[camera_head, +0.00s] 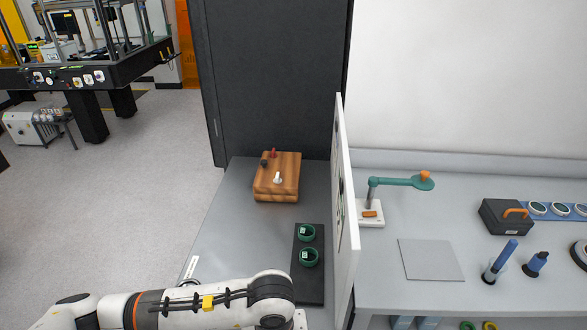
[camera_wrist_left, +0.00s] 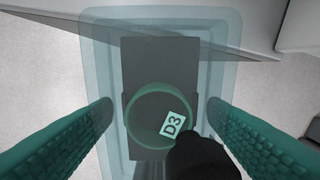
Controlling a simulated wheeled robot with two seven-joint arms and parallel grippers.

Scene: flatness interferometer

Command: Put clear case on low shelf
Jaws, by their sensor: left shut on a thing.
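The clear case (camera_wrist_left: 90,40) shows in the left wrist view as a see-through, teal-tinted box with a raised rim. A dark rectangular insert (camera_wrist_left: 160,60) and a translucent round part with a "D3" label (camera_wrist_left: 174,124) show in or through it. My left gripper (camera_wrist_left: 160,105) is shut on the case, one teal padded finger at each side. Pale floor shows around the case. In the head view my left arm (camera_head: 210,303) reaches in at the bottom, but its gripper and the case are out of sight. My right gripper is in neither view.
A white upright panel (camera_head: 346,200) divides the grey bench. Left of it are a wooden box (camera_head: 277,180) and a dark mat (camera_head: 309,290) with green rings. A teal-armed lamp (camera_head: 400,182) and blue tools stand right. Small items (camera_head: 428,322) show below the bench.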

